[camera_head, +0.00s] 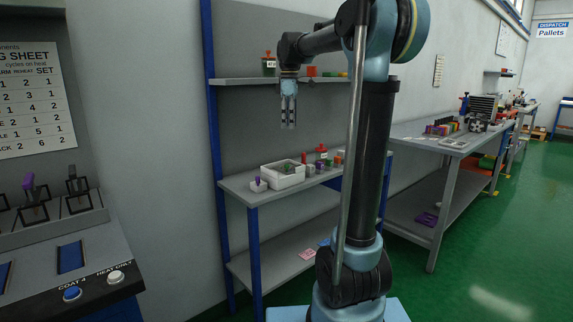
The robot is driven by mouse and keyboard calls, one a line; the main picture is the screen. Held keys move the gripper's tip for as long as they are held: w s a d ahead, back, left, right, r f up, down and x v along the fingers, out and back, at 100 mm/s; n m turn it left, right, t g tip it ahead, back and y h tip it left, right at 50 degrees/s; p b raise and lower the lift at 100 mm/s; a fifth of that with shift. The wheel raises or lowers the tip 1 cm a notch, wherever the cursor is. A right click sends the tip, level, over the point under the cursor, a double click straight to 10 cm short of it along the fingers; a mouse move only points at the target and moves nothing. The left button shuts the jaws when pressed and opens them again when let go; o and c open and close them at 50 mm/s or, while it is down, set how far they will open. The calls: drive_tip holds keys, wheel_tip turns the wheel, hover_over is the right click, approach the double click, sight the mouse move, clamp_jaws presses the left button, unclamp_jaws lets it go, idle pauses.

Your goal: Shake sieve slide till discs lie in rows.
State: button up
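My gripper (288,126) hangs fingers down from my arm, above the workbench (238,188) and a little below the upper shelf. Its fingers look close together and nothing shows in them, but it is too small to tell whether it is open or shut. I cannot make out a sieve slide or discs for certain. A white open tray (283,184) stands on the bench below my gripper, apart from it, with something green inside. Its contents are too small to tell.
A small white block with a purple top (258,185) stands left of the tray. Red-topped bottles and small parts (321,154) stand right of it. The upper shelf (235,81) holds a jar (269,65). A control panel (75,285) is at left. Green floor (500,240) is clear at right.

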drive_tip(key=w, duration=0.2)
approach(288, 166)
drive_tip(key=shift+n, duration=0.3)
drive_tip(key=f, duration=0.5)
drive_tip(key=w+f, duration=0.1)
drive_tip(key=f, duration=0.2)
drive_tip(key=shift+a+f, duration=0.2)
